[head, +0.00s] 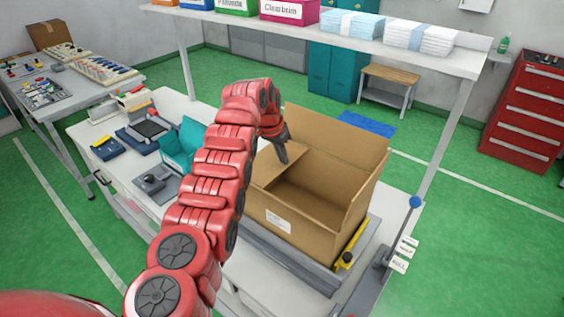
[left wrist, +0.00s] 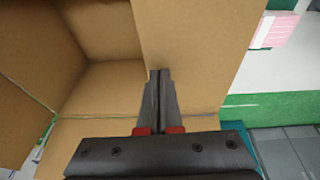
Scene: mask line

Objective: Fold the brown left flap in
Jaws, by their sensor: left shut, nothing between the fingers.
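The open brown cardboard box (head: 290,219) stands on the white bench with a white label on its near side. Its left flap (head: 278,167) leans inward over the left part of the opening; this flap also shows in the left wrist view (left wrist: 196,50). The back flap (head: 335,140) and the right flap (head: 365,190) stand up. My left gripper (head: 284,158) is shut and empty, its tips at the left flap; I cannot tell whether they touch it. In the left wrist view its fingers (left wrist: 157,100) are together over brown cardboard. My right gripper is not in view.
A teal bin (head: 182,146) and grey trays sit left of the box. A yellow tool (head: 352,245) lies at its right side. A shelf (head: 440,58) with coloured boxes and packs runs above the back. A post with a blue knob (head: 415,202) stands at the right.

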